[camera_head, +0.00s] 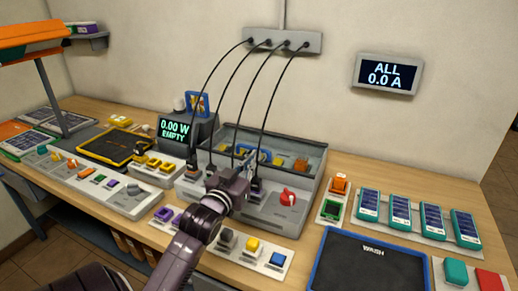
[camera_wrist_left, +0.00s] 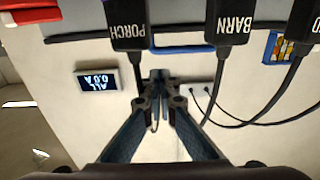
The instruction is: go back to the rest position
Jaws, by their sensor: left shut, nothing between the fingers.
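My left arm comes up from the bottom of the head view, and its gripper (camera_head: 240,170) is over the front of the grey charging station (camera_head: 312,200). In the left wrist view the two fingers (camera_wrist_left: 156,78) are closed together with nothing between them. That view is upside down; black plugs labelled PORCH (camera_wrist_left: 127,25) and BARN (camera_wrist_left: 230,22) hang near the fingers on either side, apart from them. The arm hides part of the station's front. My right gripper is not in either view.
Black cables (camera_head: 222,75) run from a wall strip (camera_head: 270,40) down to the station, close around the gripper. A button strip (camera_head: 250,254) and a dark mat marked WASH (camera_head: 370,268) lie in front. A display (camera_head: 387,74) reads ALL 0.0 A.

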